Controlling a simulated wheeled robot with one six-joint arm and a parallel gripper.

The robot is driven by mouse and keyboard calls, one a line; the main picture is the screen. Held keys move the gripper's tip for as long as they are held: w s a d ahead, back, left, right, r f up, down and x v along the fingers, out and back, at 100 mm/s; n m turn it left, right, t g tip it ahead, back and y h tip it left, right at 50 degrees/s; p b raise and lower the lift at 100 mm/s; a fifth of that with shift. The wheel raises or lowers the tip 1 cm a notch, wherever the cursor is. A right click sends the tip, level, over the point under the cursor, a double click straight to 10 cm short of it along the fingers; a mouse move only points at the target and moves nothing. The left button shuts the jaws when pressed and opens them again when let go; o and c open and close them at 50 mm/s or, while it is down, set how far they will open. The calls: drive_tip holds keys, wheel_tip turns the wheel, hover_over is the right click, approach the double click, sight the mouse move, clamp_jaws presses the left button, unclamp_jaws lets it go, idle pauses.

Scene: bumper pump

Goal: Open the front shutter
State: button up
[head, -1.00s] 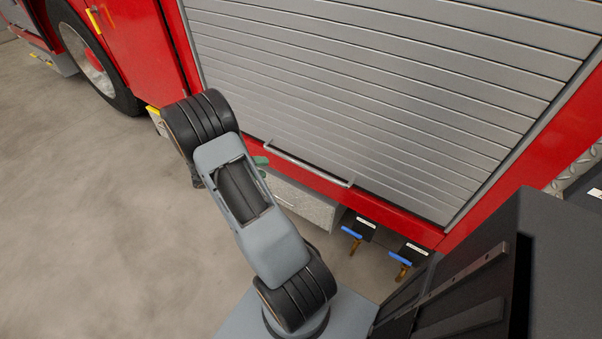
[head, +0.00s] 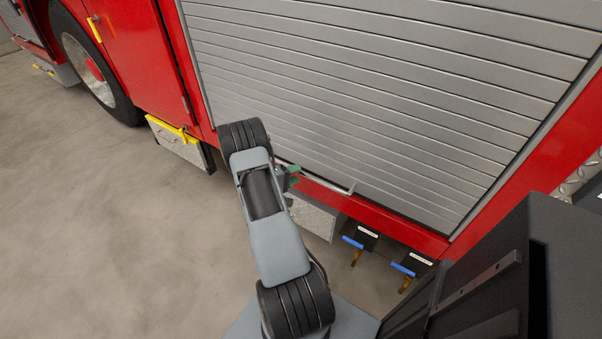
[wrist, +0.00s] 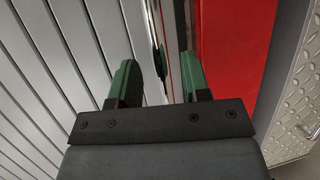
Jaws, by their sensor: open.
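The grey slatted front shutter (head: 400,90) is down on the side of the red truck. Its metal bar handle (head: 325,184) runs along the lower edge; my arm hides its left part in the head view. My gripper (head: 292,175) is at the handle's left part, with green fingers partly hidden by my arm. In the wrist view my gripper (wrist: 156,78) is open, with one finger over the slats (wrist: 60,90) and the other near the red body. A narrow dark and pale strip shows between the fingers; I cannot tell whether they touch the handle.
Below the shutter are a metal step box (head: 315,217) and two blue-handled valves (head: 353,243). A yellow-edged step (head: 180,138) and a wheel (head: 95,70) are to the left. Open concrete floor (head: 90,220) lies at the left.

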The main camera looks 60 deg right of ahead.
drive_tip(key=shift+x, duration=1.6)
clamp_jaws()
